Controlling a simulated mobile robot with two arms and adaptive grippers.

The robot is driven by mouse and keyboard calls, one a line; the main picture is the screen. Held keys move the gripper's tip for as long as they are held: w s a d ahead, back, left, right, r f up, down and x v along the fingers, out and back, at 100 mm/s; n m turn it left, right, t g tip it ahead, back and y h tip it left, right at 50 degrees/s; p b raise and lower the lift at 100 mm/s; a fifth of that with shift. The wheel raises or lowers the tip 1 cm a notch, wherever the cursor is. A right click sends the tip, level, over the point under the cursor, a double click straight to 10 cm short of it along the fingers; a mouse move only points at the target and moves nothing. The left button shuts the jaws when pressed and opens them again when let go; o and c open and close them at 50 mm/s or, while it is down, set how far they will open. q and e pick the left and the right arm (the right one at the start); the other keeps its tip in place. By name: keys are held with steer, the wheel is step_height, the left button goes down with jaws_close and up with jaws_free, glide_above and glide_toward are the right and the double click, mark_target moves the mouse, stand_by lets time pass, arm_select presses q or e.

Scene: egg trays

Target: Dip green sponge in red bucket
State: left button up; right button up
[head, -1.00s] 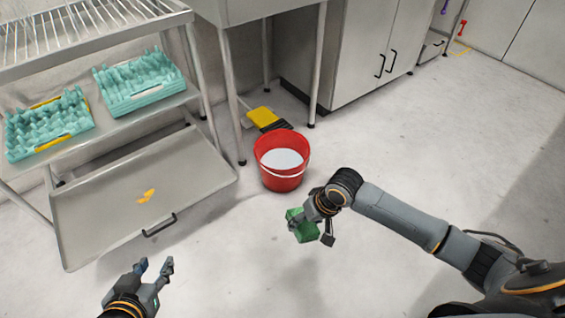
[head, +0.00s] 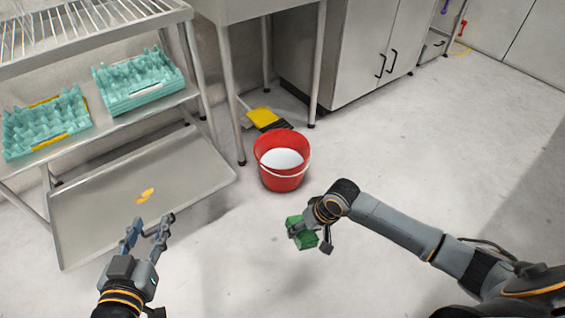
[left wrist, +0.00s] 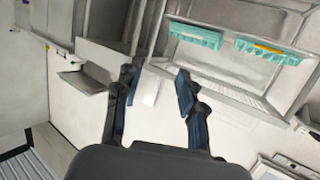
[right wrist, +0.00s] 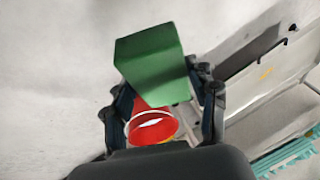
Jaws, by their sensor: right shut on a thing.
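The green sponge (head: 302,236) is held in my right gripper (head: 307,229), in front of and slightly right of the red bucket (head: 280,178). The bucket stands upright on the floor with whitish contents inside and its handle against the front rim. In the right wrist view the sponge (right wrist: 152,62) sits between the fingertips, and the bucket (right wrist: 152,118) shows beyond it. The sponge is apart from the bucket. My left gripper (head: 148,228) is open and empty over the front of the low tray; it also shows open in the left wrist view (left wrist: 155,82).
A low metal tray (head: 90,215) with yellow bits on it lies at the left. Teal egg trays (head: 138,82) rest on the metal shelf above. A yellow dustpan (head: 262,115) lies behind the bucket by a table leg. The floor at right is clear.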

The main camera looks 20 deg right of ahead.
mark_target(304, 235)
steer(key=shift+f+b, duration=0.3)
steer(key=shift+f, duration=0.55)
steer(key=shift+f+b, duration=0.3)
steer(key=shift+f, duration=0.4)
arm_select(q)
steer(key=s+r+t+h+b, duration=0.1)
steer(key=s+r+t+h, duration=0.1)
steer(key=r+t, duration=0.4)
steer(key=s+d+r+t+h+b, duration=0.1)
steer(key=r+t, duration=0.4)
steer(key=r, duration=0.6)
steer(key=shift+s+d+r+t+h+b, duration=0.25)
steer(key=shift+s+t+h+b, duration=0.15)
steer(key=shift+s+h+b, duration=0.3)
arm_select(e)
step_height(304, 235, down, 7)
steer(key=shift+r, duration=0.15)
